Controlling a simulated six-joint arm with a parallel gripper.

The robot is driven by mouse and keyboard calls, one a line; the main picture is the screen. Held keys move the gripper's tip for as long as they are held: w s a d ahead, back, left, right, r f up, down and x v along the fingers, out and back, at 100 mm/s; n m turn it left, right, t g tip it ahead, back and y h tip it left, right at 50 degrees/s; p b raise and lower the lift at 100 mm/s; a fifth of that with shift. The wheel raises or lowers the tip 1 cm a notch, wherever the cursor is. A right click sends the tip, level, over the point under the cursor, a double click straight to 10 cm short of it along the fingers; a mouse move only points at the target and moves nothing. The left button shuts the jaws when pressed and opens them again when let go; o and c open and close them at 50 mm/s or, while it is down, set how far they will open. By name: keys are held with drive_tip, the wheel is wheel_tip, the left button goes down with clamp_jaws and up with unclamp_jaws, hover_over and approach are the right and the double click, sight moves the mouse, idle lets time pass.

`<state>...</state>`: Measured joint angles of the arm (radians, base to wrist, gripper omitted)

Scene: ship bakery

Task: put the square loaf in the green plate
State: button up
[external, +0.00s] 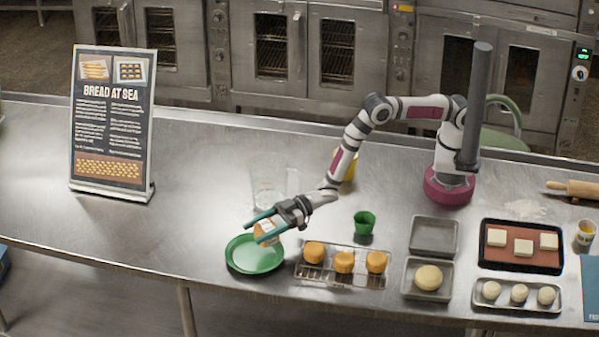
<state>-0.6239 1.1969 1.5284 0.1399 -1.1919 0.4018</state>
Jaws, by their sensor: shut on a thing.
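The green plate (256,266) lies on the steel counter, left of the cooling rack. My gripper (263,228) is above the plate's upper part, with its teal fingers pointing left. It is shut on the square loaf (265,233), a small orange-brown piece with a pale patch. The loaf shows between the fingers, over the far side of the plate. The fingers hide part of it. Whether the loaf touches the plate is hard to tell.
A cooling rack (325,279) with three round orange loaves stands right of the plate. A clear jug (268,185) is behind my gripper. A green cup (364,223) stands behind the rack. Metal trays are farther right. The counter left of the plate is clear up to the sign (112,125).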

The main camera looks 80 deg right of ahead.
drive_tip(key=shift+f, duration=0.7)
drive_tip(key=shift+f, duration=0.15)
drive_tip(key=shift+f, duration=0.55)
drive_tip(key=o, duration=1.5)
drive_tip(key=shift+r, duration=0.15)
drive_tip(key=v, duration=0.8)
drive_tip(key=r+v, duration=0.1)
drive_tip(key=v, duration=0.3)
drive_tip(key=shift+o, duration=0.2)
